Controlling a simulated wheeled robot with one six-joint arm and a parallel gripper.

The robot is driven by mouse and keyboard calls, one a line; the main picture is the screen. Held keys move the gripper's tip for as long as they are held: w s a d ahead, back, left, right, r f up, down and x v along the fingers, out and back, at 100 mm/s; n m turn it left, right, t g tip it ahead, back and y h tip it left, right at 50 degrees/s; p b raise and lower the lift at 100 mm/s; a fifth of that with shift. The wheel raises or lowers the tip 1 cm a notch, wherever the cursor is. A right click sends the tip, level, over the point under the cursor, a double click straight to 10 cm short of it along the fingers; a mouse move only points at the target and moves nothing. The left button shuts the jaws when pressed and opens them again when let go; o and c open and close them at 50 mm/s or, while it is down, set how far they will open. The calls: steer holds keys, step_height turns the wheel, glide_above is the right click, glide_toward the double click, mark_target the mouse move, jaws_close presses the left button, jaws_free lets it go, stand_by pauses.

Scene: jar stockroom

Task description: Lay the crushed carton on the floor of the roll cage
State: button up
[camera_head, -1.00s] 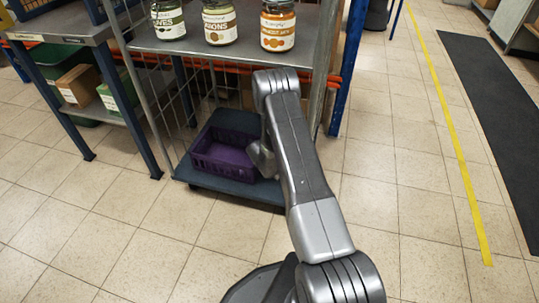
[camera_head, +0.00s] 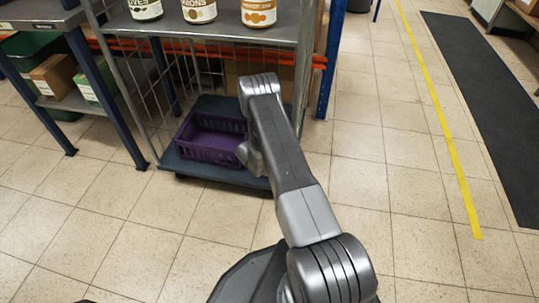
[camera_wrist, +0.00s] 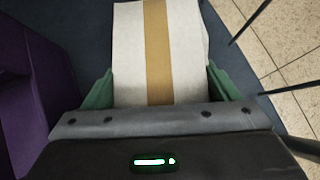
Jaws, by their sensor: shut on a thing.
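In the wrist view, my gripper (camera_wrist: 160,84) has its green fingers on both sides of a white carton (camera_wrist: 188,45) with a tan stripe, and is shut on it. The carton reaches away from the fingers, over the dark blue floor of the roll cage (camera_wrist: 85,30). I cannot tell whether it touches that floor. The roll cage (camera_head: 222,173) stands ahead in the head view, with wire sides and a low blue base. My arm hides the gripper and the carton in that view.
A purple crate (camera_head: 212,153) sits on the cage floor, left of my gripper; it also shows in the wrist view (camera_wrist: 35,90). Jars (camera_head: 258,12) stand on the grey shelf above. Cage wires lie close at right in the wrist view. The tiled floor in front is clear.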

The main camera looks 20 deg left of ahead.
steer(key=o, duration=0.9)
steer(key=shift+r, duration=0.1)
steer(key=shift+s+r+p, duration=0.15)
steer(key=shift+r+p, duration=0.15)
steer(key=shift+p, duration=0.2)
steer(key=p+v, duration=0.3)
steer(key=v, duration=0.8)
steer(key=shift+s+r, duration=0.1)
steer(key=shift+s, duration=0.15)
